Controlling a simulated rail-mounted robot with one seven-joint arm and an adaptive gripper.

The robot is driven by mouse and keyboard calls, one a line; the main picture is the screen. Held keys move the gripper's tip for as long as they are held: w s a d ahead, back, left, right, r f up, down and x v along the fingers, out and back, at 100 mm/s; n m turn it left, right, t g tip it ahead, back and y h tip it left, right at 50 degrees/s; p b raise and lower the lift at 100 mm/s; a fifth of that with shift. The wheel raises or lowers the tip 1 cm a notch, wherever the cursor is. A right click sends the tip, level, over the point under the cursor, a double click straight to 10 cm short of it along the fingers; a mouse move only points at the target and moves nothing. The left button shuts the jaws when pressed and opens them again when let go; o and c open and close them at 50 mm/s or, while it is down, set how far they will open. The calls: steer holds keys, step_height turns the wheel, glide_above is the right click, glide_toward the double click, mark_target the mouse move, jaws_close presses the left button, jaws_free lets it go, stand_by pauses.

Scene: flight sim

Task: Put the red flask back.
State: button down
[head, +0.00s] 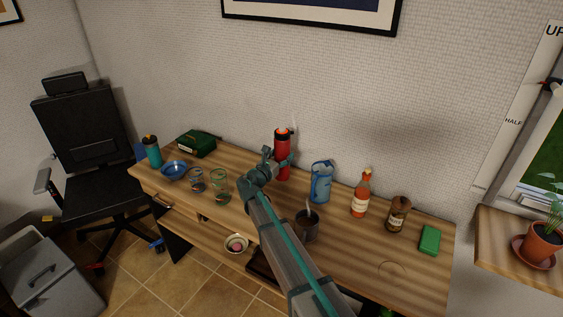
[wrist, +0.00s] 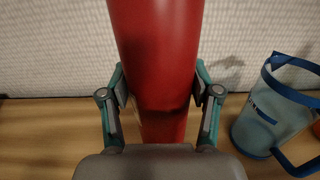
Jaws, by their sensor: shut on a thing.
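The red flask (head: 283,146) stands upright at the back of the wooden desk (head: 345,258), near the wall, with an orange-red top. My gripper (head: 281,163) reaches it from the front and is shut on its body. In the wrist view the flask (wrist: 155,45) fills the space between the two fingers of my gripper (wrist: 161,92), one on each side.
A blue jug (head: 320,187) stands close right of the flask, also in the wrist view (wrist: 275,110). Further right are a sauce bottle (head: 361,198), a brown jar (head: 397,214) and a green block (head: 429,240). A dark mug (head: 306,227) is beside my arm. Glasses (head: 219,187) stand left.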

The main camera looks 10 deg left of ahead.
mark_target(281, 160)
steer(key=shift+w+f, duration=0.3)
steer(key=f, duration=0.1)
steer(key=p, duration=0.1)
steer(key=f, duration=0.1)
steer(key=shift+w+a+f, duration=0.1)
steer(key=shift+w+f, duration=0.15)
steer(key=shift+f, duration=0.55)
steer(key=shift+s+f, duration=0.1)
steer(key=shift+c, duration=1.2)
jaws_free()
steer(key=b+v, duration=0.2)
steer(key=v, duration=1)
